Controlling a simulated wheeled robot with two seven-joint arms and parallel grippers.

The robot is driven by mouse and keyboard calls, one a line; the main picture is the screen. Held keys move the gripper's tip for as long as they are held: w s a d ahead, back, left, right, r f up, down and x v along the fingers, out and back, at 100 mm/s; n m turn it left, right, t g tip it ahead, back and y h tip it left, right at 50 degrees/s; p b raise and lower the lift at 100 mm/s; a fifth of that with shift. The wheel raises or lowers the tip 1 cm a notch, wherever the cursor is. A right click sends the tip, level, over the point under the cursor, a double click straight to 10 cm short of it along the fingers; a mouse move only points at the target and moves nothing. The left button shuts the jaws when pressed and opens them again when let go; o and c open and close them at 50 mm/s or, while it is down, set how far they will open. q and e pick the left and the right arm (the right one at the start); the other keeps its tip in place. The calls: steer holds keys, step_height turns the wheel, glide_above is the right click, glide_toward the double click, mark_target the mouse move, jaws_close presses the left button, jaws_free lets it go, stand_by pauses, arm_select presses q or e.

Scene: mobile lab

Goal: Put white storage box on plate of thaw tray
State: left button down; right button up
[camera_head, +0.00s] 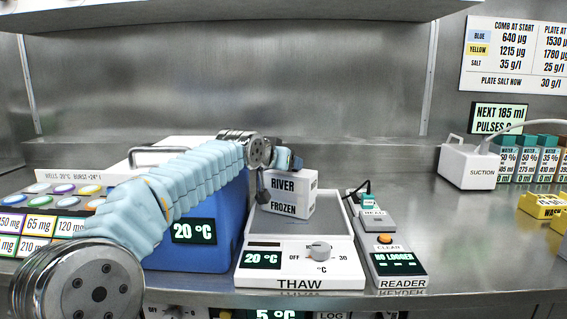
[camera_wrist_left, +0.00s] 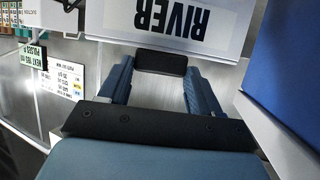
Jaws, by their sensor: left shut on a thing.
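The white storage box (camera_head: 291,204), marked RIVER FROZEN, is upright over the plate (camera_head: 335,226) of the thaw tray (camera_head: 300,274). Whether its base touches the plate is unclear. My left gripper (camera_head: 278,168) is at the top of the box, its arm coming in from the left. In the left wrist view the box (camera_wrist_left: 205,42) shows RIVER upside down, and the gripper (camera_wrist_left: 160,66) is shut on a dark piece at the box, seemingly its handle. The box hides part of the plate. My right gripper is in neither view.
A blue cooler (camera_head: 205,240) with a white lid stands left of the thaw tray, close to my arm. A reader (camera_head: 396,262) stands close on the right. A suction unit (camera_head: 468,167) and several cartons are farther right. The bench between reader and suction unit is clear.

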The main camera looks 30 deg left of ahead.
arm_select(q)
steer(key=shift+c, duration=1)
jaws_free()
steer(key=shift+f, duration=0.1)
steer(key=b+v, duration=0.1)
steer(key=v, duration=1.1)
